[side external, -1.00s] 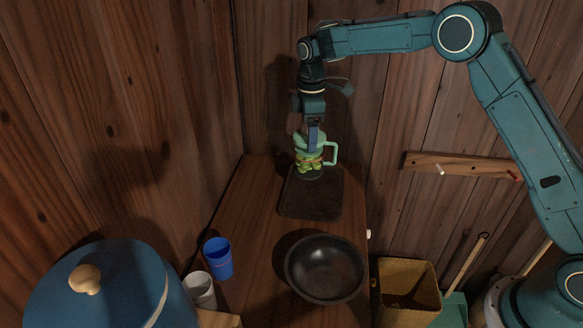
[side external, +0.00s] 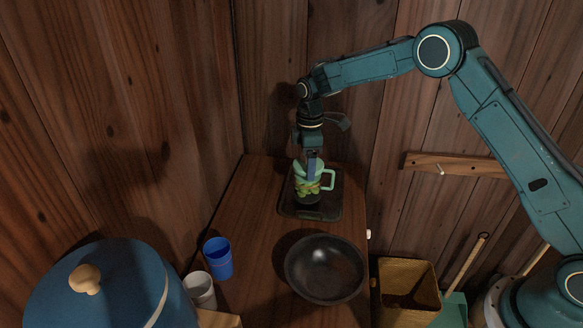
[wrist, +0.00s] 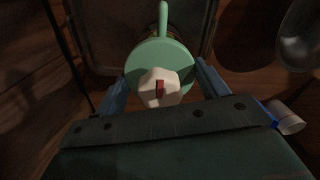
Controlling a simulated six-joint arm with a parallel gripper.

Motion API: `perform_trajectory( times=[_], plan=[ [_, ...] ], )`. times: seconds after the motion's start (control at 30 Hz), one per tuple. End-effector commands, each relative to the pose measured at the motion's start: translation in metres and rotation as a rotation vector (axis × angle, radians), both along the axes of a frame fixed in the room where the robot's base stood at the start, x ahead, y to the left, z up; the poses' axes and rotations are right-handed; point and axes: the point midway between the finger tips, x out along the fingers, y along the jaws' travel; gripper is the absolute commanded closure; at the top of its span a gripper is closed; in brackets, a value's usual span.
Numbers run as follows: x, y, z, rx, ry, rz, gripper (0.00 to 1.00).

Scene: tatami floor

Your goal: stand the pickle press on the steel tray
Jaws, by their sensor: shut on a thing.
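The pickle press (side external: 305,188) has a mint-green top and side handle, with green and yellowish contents in its body. It is upright, over or on the dark steel tray (side external: 330,210) in the side external view; whether its base touches the tray I cannot tell. My gripper (side external: 311,172) points down and is shut on the press near its top. In the wrist view the round green lid of the press (wrist: 145,58), with a pale knob and a red mark, lies between the fingers of my gripper (wrist: 162,90). The handle points away at the top.
A dark round bowl (side external: 325,268) stands in front of the tray on the wooden counter. A blue cup (side external: 217,258) and a pale grey cup (side external: 200,290) stand at the left edge. A large blue lidded pot (side external: 110,285) is front left. Wooden walls close in behind.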

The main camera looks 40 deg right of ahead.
Motion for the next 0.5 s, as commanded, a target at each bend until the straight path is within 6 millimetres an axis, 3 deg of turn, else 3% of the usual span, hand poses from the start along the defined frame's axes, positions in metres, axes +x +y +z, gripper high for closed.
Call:
perform_trajectory(
  times=[0.17,0.5],
  plan=[
    [0.0007,0.0,-0.0118,0.0,-0.004,0.0,0.94],
    [0.0007,0.0,-0.0134,0.0,-0.004,0.0,0.94]
  ],
)
